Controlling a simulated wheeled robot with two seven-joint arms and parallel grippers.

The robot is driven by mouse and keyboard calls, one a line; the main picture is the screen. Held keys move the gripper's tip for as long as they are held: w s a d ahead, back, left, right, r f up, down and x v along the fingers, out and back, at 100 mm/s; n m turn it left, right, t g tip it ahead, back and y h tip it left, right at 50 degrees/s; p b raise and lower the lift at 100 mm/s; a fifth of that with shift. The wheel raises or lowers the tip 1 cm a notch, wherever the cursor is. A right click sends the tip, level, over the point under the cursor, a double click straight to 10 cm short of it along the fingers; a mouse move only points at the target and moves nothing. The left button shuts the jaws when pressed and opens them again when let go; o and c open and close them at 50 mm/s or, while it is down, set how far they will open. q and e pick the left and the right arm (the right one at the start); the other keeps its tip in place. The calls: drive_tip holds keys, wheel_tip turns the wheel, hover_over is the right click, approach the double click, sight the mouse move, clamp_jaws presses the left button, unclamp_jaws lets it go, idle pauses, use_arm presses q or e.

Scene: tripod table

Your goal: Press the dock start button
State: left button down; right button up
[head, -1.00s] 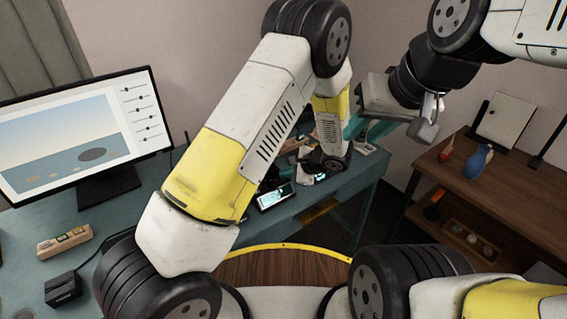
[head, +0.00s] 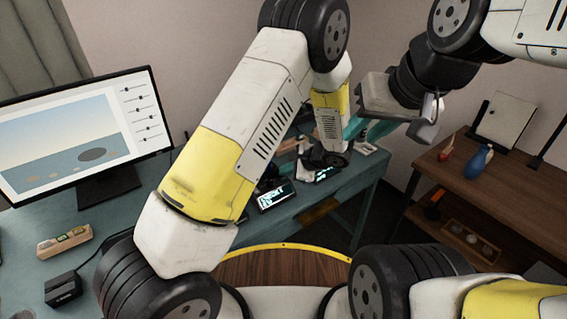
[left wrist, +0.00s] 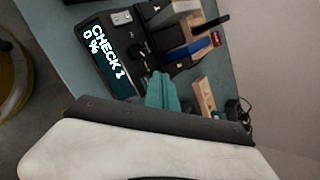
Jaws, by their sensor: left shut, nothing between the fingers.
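The dock is a black unit whose lit screen (left wrist: 104,52) reads "CHECK 1 0 %" in the left wrist view. Beside the screen are a light switch-like part (left wrist: 122,17) and a small dark knob or button (left wrist: 142,50); I cannot tell which is the start button. My left gripper (left wrist: 162,82) has teal fingers, shut and empty, over the dock's near edge; contact cannot be told. In the head view its fingers are hidden behind my arm, near two lit screens (head: 275,196). My right gripper (head: 357,127) hangs at upper right, away from the dock; its opening is unclear.
Wooden blocks and a blue piece (left wrist: 182,50) stand beside the dock. A monitor (head: 85,135), a button strip (head: 64,242) and a black box (head: 63,288) are on the teal table's left. A brown shelf (head: 500,205) with a blue vase (head: 478,161) stands right.

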use_arm(q)
drive_tip(key=shift+r, duration=0.1)
drive_tip(key=shift+r, duration=2.4)
drive_tip(key=s+a+r+n+g+h, duration=0.1)
drive_tip(key=s+a+r+n+h, duration=0.2)
drive_tip(key=s+a+r+n, duration=0.6)
drive_tip(key=s+a+r+n+g+h, duration=0.25)
drive_tip(key=s+a+r, duration=0.45)
drive_tip(key=r, duration=0.5)
drive_tip(key=s+d+r+n+t+h, duration=0.1)
drive_tip(key=s+r+n+t+h, duration=0.2)
drive_tip(key=s, duration=0.7)
wheel_tip(320, 180, up, 2)
drive_tip(key=shift+r+n, duration=0.2)
drive_tip(key=shift+n, duration=0.95)
